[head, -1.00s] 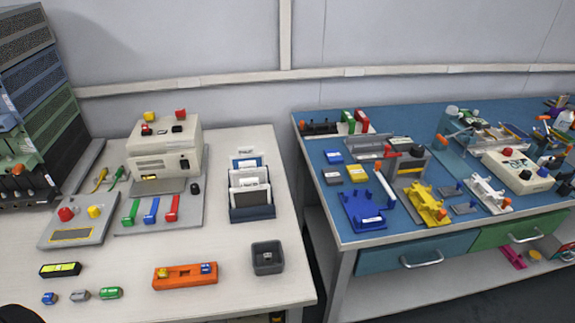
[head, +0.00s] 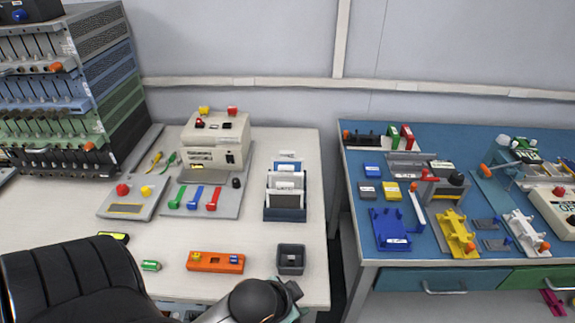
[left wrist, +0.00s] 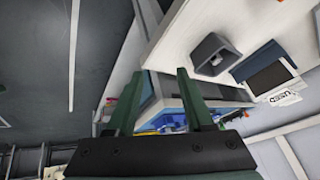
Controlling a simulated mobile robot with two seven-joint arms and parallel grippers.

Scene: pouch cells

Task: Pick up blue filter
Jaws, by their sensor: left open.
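A small blue piece (head: 234,259) sits in the right end of the orange holder (head: 216,268) on the white table; I cannot tell if it is the blue filter. A loose blue cylinder seen earlier at the table's front left is hidden behind my left arm. A green cylinder (head: 150,266) still shows beside that arm. My left gripper (head: 295,314) is at the bottom edge of the head view, mostly cut off, near the table's front edge. In the left wrist view its two green fingers (left wrist: 162,72) are apart with nothing between them. My right gripper is not in view.
A grey open bin (head: 291,257) stands right of the orange holder and shows in the left wrist view (left wrist: 205,53). A rack (head: 286,210) with upright cards stands behind it. A beige machine (head: 217,141) is at the back. A gap separates the blue-topped table (head: 417,271).

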